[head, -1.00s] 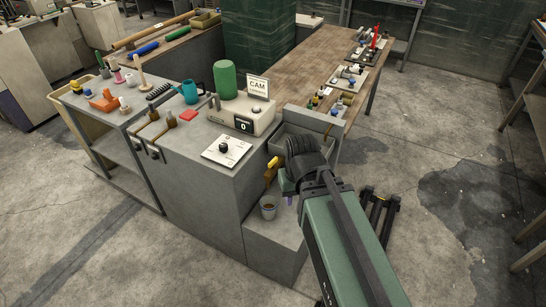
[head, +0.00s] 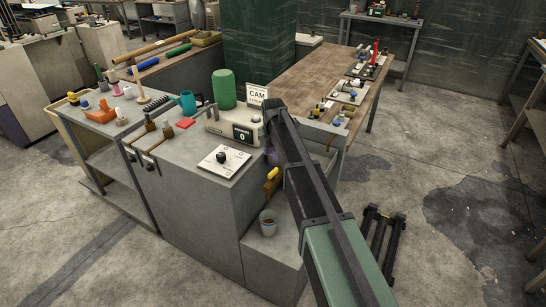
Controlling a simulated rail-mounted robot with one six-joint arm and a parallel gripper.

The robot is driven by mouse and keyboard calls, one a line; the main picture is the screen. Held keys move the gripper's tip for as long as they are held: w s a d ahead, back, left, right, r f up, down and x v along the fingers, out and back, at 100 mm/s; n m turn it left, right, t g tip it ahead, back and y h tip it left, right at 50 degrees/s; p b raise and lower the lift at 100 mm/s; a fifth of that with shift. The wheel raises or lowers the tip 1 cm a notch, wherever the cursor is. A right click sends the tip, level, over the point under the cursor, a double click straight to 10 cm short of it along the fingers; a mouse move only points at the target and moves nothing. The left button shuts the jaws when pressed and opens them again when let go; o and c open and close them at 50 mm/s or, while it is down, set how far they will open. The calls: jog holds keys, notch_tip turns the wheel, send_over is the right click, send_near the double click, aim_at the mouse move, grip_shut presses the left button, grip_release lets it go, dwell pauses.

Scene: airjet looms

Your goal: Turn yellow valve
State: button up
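A yellow valve handle (head: 272,174) sticks out from the side of the grey cabinet (head: 195,215), above a small grey bucket (head: 268,222) with brownish contents. The bucket stands on a low grey ledge (head: 268,255). My arm comes up from the bottom right, and its far end is just above and to the right of the yellow handle. My gripper is mostly hidden behind my own arm; its fingers cannot be made out. I cannot tell whether it touches anything.
On the cabinet top stand a CAM sign (head: 257,95), a display box (head: 235,127), a green cylinder (head: 224,88) and a white plate with a black knob (head: 224,161). A wooden table (head: 310,75) stands behind. A black pallet-like frame (head: 383,232) lies on open floor to the right.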

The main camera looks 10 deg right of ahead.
aim_at(273, 171)
jog(key=shift+f+b, duration=3.85)
jog(key=shift+f, duration=0.1)
grip_shut()
